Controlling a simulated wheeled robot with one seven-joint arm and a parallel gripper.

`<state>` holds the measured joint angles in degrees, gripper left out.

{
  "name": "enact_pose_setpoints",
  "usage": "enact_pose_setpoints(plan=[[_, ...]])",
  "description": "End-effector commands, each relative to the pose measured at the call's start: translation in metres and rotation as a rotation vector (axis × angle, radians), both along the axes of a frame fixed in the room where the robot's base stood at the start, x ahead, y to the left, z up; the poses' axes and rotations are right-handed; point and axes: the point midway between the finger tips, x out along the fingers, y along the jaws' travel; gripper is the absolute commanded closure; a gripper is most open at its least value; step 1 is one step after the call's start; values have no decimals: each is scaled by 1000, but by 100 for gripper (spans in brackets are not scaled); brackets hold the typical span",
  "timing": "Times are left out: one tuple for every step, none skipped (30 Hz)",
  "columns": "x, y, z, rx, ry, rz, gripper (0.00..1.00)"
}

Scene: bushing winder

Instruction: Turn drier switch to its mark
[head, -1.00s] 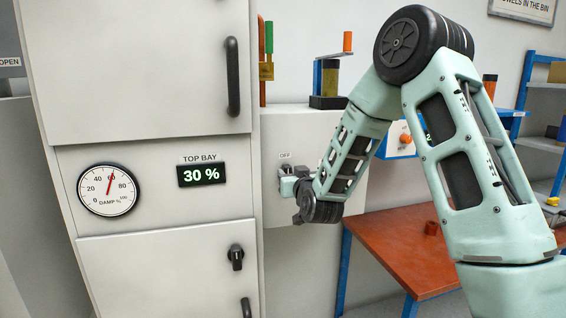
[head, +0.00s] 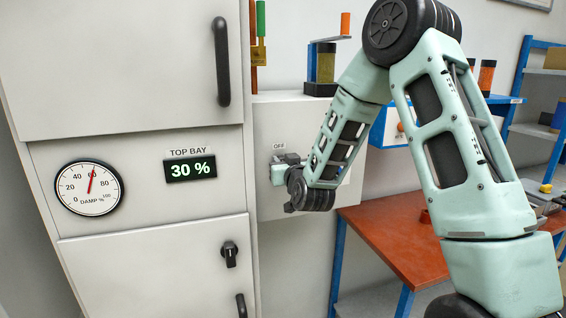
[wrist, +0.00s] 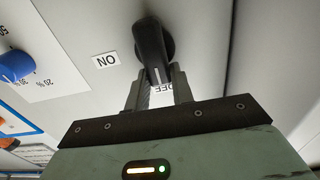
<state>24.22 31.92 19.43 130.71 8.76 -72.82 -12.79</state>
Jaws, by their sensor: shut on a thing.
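The drier switch (wrist: 150,42) is a black lever knob with a white line on its end, in the wrist view at top centre. Its line points at the OFF label (wrist: 163,89), which is partly covered by my fingers. The ON label (wrist: 105,59) is to the left of the knob. My gripper (wrist: 157,78) is shut on the knob's end, one finger on each side. In the head view my gripper (head: 280,172) is at the pale box's front, just below the OFF label (head: 279,147). There it hides the switch.
The grey drier cabinet (head: 120,220) stands left, with a damp gauge (head: 88,188) and a TOP BAY display (head: 191,168) reading 30 %. A blue knob (wrist: 15,65) with a percent scale is left in the wrist view. An orange-topped table (head: 395,240) is at the right.

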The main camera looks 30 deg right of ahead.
Motion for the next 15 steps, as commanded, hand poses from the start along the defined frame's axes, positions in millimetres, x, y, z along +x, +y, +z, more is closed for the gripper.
enact_pose_setpoints(plan=[[0, 0, 0, 3, -2, 0, 99], [0, 0, 0, 5, -2, 0, 99], [0, 0, 0, 10, -5, 0, 99], [0, 0, -1, 15, -6, 0, 99], [0, -1, -1, 21, -8, 0, 99], [0, -1, -1, 32, -12, 0, 99], [0, -1, -2, 43, -14, 0, 99], [0, -2, -2, 54, -18, 0, 99], [-1, -2, -3, 73, -24, 0, 99], [-1, -2, -3, 88, -30, 0, 99], [-1, -3, -3, 105, -35, 0, 99], [-1, -4, -4, 132, -42, 0, 99], [-1, -4, -4, 153, -48, 0, 99], [-2, -5, -4, 173, -56, 0, 99], [-2, -6, -5, 206, -65, 0, 99]])
